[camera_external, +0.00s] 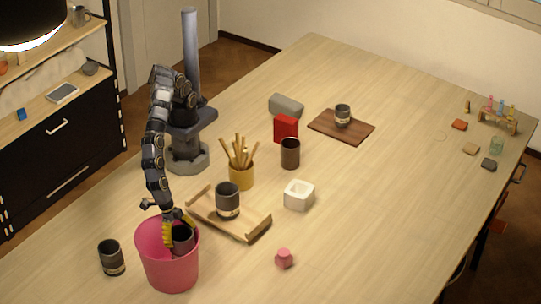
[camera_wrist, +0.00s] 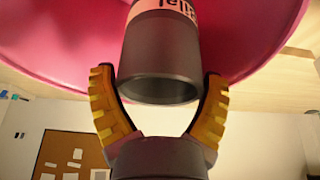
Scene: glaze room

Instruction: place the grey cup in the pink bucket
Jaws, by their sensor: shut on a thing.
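The pink bucket (camera_external: 166,262) stands upright at the near left of the table. My gripper (camera_external: 178,232) reaches down into its mouth with its yellow fingers around a dark grey cup (camera_external: 182,240). In the wrist view my gripper (camera_wrist: 160,105) has a finger on either side of the grey cup (camera_wrist: 160,60), near its open end. A pale label with lettering shows on that cup, and the bucket's pink wall (camera_wrist: 60,35) lies behind it. The bucket's front wall hides the cup's lower part in the external view, so I cannot tell whether it touches the bottom.
Similar dark cups stand left of the bucket (camera_external: 111,257), on a wooden tray (camera_external: 255,232) and on a brown board (camera_external: 358,128). A pot of sticks (camera_external: 241,175), a brown cup (camera_external: 290,153), a white block (camera_external: 299,194) and a pink block (camera_external: 284,258) are nearby.

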